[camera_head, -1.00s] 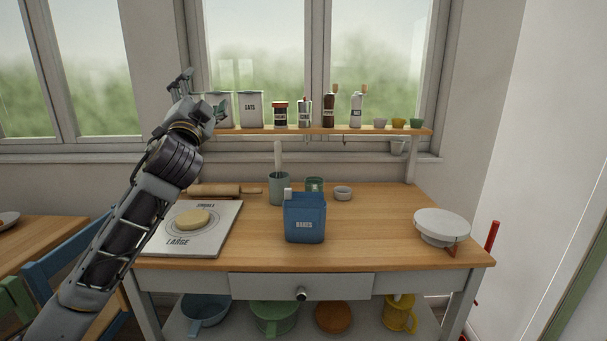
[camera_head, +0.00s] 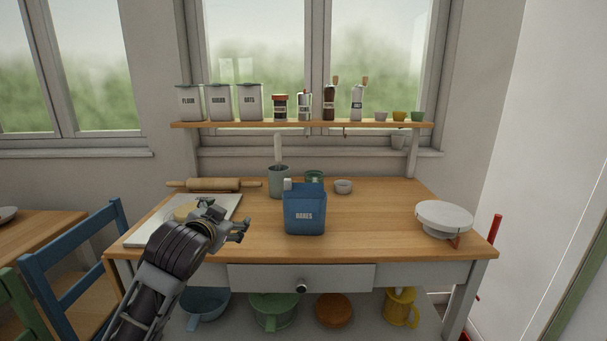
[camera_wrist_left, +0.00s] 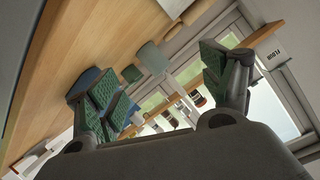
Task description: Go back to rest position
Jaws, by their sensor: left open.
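My left gripper (camera_head: 238,222) is over the front left part of the wooden worktop, in front of the pastry board in the head view. It is open, and nothing shows between its fingers. In the left wrist view its two green-padded fingers (camera_wrist_left: 160,90) stand wide apart, with the worktop and shelf beyond them. The blue box (camera_head: 305,212) stands upright to the right of the gripper, apart from it. My right gripper does not show in any view.
The pastry board (camera_head: 140,232) with dough (camera_head: 184,211) is partly hidden by my arm. A rolling pin (camera_head: 215,185) lies behind it. A utensil pot (camera_head: 278,182) stands behind the box. A white round stand (camera_head: 444,217) is at right. The shelf (camera_head: 300,125) holds canisters. The worktop between box and stand is clear.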

